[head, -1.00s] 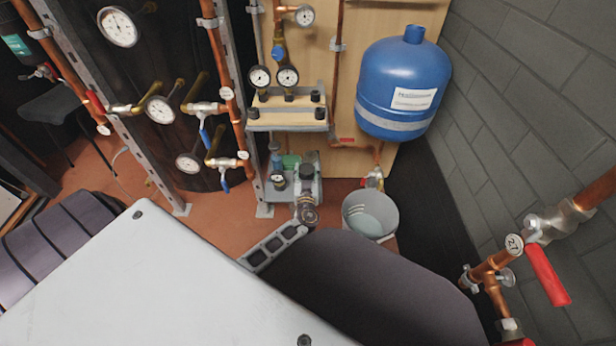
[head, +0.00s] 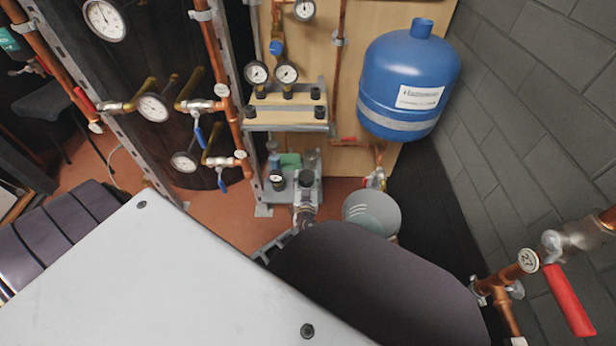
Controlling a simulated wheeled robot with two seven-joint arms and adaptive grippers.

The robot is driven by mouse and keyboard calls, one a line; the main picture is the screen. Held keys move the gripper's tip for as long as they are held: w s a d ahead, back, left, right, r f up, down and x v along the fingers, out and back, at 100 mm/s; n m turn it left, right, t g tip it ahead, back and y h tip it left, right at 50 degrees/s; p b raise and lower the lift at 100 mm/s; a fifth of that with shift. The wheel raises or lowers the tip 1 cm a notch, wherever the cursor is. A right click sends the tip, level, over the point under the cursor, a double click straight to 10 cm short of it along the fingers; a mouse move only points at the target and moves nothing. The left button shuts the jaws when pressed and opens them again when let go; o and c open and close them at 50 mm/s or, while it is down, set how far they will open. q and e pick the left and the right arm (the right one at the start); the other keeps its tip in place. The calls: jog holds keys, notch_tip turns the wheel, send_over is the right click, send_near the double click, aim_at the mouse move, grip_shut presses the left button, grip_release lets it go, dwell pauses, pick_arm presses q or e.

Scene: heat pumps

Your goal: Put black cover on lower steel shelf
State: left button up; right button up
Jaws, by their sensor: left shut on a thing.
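A large, dark, rounded piece, apparently the black cover (head: 385,285), fills the lower middle of the head view, close to the camera. A short part of my left gripper (head: 276,246), a grey slotted finger, shows at the cover's left edge. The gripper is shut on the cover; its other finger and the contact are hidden. My right gripper is out of view.
A pale bolted panel (head: 170,275) fills the lower left. Copper pipes with a red-handled valve (head: 570,300) jut in at right. The gauge shelf (head: 286,127) is above the fittings.

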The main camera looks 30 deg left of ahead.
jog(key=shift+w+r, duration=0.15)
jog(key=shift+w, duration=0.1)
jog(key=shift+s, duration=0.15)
pick_arm(q)
jog(key=o, duration=0.8)
jog(key=shift+c, duration=0.2)
jog(key=shift+o, duration=0.4)
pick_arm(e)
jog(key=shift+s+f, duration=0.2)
